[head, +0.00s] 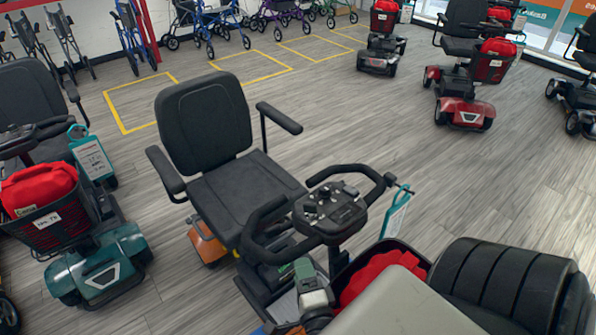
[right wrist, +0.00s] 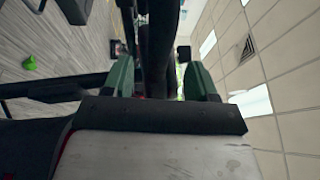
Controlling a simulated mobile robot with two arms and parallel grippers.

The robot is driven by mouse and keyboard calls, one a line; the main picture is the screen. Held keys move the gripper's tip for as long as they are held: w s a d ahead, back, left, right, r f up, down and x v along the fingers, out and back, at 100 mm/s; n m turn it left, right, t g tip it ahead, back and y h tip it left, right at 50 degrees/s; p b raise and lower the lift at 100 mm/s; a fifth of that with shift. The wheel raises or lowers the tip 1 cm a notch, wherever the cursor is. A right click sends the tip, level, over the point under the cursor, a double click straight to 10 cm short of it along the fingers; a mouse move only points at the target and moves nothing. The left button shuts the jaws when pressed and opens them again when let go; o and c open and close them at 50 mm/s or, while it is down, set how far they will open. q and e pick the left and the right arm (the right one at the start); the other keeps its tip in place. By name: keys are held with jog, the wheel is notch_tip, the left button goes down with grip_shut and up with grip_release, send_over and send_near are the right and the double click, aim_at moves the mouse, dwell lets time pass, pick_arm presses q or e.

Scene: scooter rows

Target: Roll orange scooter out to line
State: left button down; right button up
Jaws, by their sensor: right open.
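The orange scooter stands at the centre of the head view, with a black seat (head: 225,130), an orange rear body (head: 206,243) and black looped handlebars (head: 325,210). A red bag (head: 375,275) sits in its front basket, partly hidden by my arm. My right gripper (head: 305,275) is at the scooter's steering column, below the handlebars. In the right wrist view its two green fingers (right wrist: 160,80) stand apart, with a black bar (right wrist: 160,40) between them; I cannot tell whether they touch it. My left gripper is not in view. Yellow floor lines (head: 125,110) run behind the seat.
A teal scooter (head: 95,270) with a red bag stands close on the left. Red scooters (head: 465,105) stand at the back right. Rollators (head: 205,20) and folded wheelchairs line the back wall. Bare wooden floor (head: 400,140) lies right of and behind the orange scooter.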

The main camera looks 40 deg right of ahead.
jog(key=b+v, duration=0.1)
jog(key=v, duration=0.4)
jog(key=shift+s, duration=0.15)
